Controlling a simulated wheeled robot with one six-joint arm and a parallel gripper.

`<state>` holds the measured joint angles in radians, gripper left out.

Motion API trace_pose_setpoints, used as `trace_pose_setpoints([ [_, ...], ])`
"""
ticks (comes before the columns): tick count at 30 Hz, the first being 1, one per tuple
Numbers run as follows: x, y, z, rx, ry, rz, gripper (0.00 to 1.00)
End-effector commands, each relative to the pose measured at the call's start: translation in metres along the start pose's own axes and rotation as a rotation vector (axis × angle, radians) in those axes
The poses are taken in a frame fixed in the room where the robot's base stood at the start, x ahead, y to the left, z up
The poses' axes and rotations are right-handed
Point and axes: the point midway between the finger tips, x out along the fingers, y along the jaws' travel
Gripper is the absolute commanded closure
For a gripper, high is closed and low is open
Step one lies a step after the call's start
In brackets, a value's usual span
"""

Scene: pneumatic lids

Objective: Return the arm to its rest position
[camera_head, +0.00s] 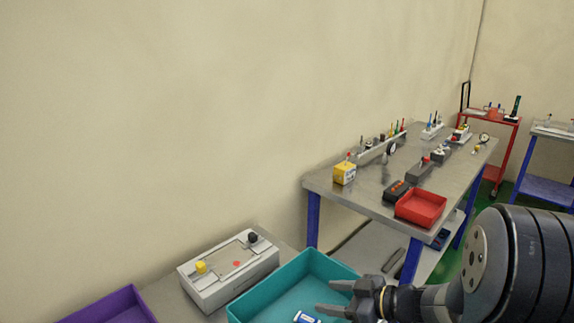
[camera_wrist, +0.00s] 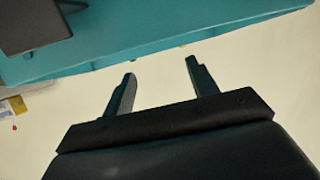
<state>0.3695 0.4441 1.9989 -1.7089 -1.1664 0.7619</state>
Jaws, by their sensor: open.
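My gripper (camera_head: 338,299) is at the lower right of the head view, on my dark arm. Its two fingers are apart with nothing between them. They appear over the right part of the teal tray (camera_head: 240,308); the height above it is hard to tell. In the wrist view my gripper (camera_wrist: 158,72) also shows open and empty, with the teal tray (camera_wrist: 200,28) across the top of the picture. A blue and white cylinder (camera_head: 306,317) lies in the tray, cut off by the bottom edge of the head view.
A grey box (camera_head: 215,292) with a yellow knob and a black knob stands left of the teal tray. A purple tray (camera_head: 118,306) is at the bottom left. A metal workbench (camera_head: 335,190) with a red tray (camera_head: 420,222) stands behind. A red cart (camera_head: 508,130) is farther back.

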Motion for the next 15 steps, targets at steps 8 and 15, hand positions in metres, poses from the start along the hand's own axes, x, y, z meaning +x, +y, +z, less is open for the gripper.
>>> trace_pose_setpoints([
  [8, 0.049, -0.001, 0.001, -0.002, -0.002, -0.005, 0.44],
  [15, 0.035, 0.0, -0.024, 0.0, -0.001, 0.001, 0.44],
])
